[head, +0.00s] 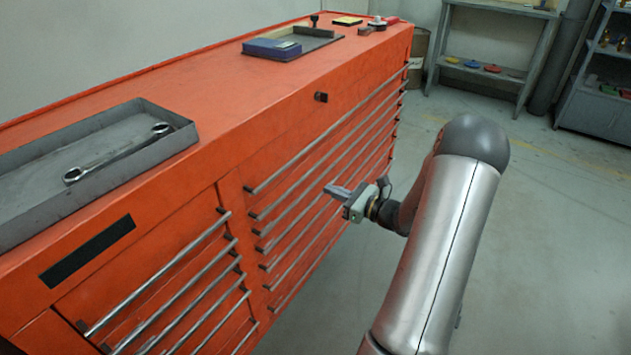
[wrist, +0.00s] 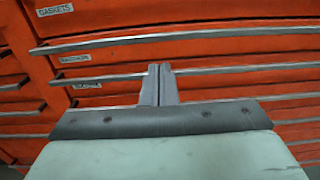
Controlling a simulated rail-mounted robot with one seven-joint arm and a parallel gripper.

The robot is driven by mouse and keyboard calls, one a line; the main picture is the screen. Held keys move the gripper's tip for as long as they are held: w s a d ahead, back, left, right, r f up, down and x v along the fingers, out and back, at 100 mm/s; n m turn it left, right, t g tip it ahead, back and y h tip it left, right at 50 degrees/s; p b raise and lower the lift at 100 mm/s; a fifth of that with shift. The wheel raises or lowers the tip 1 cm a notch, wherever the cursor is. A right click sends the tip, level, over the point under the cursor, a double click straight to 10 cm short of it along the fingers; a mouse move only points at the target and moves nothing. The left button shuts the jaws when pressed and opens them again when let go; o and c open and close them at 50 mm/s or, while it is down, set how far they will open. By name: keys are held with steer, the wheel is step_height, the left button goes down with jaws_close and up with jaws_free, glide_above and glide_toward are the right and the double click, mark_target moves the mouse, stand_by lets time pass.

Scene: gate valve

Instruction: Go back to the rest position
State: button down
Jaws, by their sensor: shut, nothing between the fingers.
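My gripper (head: 338,191) is in front of the drawer bank of the orange tool cabinet (head: 235,95) in the head view. Its fingers point toward the drawer handles, and I cannot tell the exact gap to them. In the wrist view the two fingers of my gripper (wrist: 158,84) are together, with nothing between them. Behind them are orange drawer fronts with long metal handles (wrist: 170,36). Labels sit at the left, one reading "GASKETS" (wrist: 54,10). The drawers in view look closed.
On the cabinet top are a grey tray (head: 95,140) with a wrench (head: 115,153) and a farther tray (head: 310,42) with a blue box (head: 272,47). A grey shelf (head: 490,45) stands at the back. The floor (head: 560,240) at the right is clear.

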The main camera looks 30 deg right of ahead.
steer(key=v, duration=0.5)
steer(key=s+a+r+n+g+y+p, duration=0.1)
steer(key=s+a+r+n+g+p, duration=0.15)
steer(key=a+r+n+g, duration=0.4)
steer(key=s+a+r+n+g+y+p, duration=0.1)
steer(key=a+r+n+g+p, duration=0.2)
steer(key=a, duration=0.7)
steer(key=s+a+r+n+g+y+p, duration=0.15)
steer(key=a+r+n+g+p, duration=0.3)
steer(key=a, duration=0.45)
steer(key=s+a+r+n+g+h+p, duration=0.1)
steer(key=s+r+n+h+p, duration=0.3)
steer(key=s+n, duration=0.4)
steer(key=s+a+r+n+g+h+p, duration=0.1)
steer(key=s+a+r+n+h+p, duration=0.2)
steer(key=s+r+n+h, duration=0.3)
steer(key=s+n+h+p, duration=0.1)
steer(key=n, duration=0.2)
steer(key=shift+s+a+r, duration=0.3)
steer(key=shift+s+r, duration=0.1)
